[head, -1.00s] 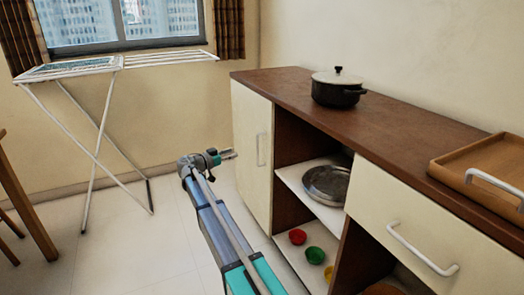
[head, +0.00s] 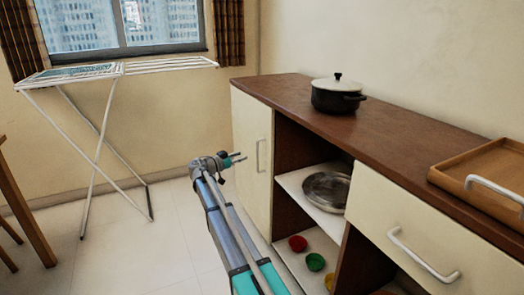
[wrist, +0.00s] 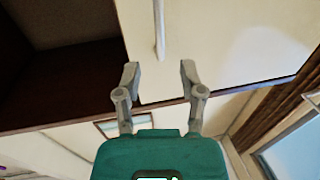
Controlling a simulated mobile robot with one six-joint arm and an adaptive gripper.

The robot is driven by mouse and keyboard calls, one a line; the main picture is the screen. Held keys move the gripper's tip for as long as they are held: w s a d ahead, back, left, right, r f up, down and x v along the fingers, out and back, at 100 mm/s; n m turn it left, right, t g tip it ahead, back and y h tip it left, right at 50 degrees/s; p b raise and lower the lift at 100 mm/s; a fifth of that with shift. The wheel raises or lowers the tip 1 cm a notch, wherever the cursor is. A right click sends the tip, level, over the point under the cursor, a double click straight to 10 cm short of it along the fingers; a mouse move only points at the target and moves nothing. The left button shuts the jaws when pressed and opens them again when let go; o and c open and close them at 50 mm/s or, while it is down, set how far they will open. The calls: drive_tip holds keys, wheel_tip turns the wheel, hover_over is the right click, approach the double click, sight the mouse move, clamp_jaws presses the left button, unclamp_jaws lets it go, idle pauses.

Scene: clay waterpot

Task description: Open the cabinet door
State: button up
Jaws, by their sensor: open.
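The cabinet door (head: 251,155) is cream, closed, at the left end of the wooden cabinet. Its light vertical bar handle (head: 260,155) is near the door's right edge. My gripper (head: 240,157) is in front of the door, a little left of the handle in the head view, and apart from it. In the wrist view my gripper (wrist: 160,68) has its two grey fingers spread and empty. The handle (wrist: 159,30) lies beyond the fingertips, lined up between them, and the door (wrist: 225,45) fills the upper right.
The open shelves beside the door hold a metal pan (head: 327,190) and several small bowls (head: 298,243). A black pot (head: 337,95) and a wooden tray (head: 480,175) stand on the top. A drying rack (head: 100,130) stands at the left. The floor between is clear.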

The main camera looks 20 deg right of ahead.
drive_tip(key=x, duration=0.9)
drive_tip(key=shift+w+d, duration=0.1)
clamp_jaws()
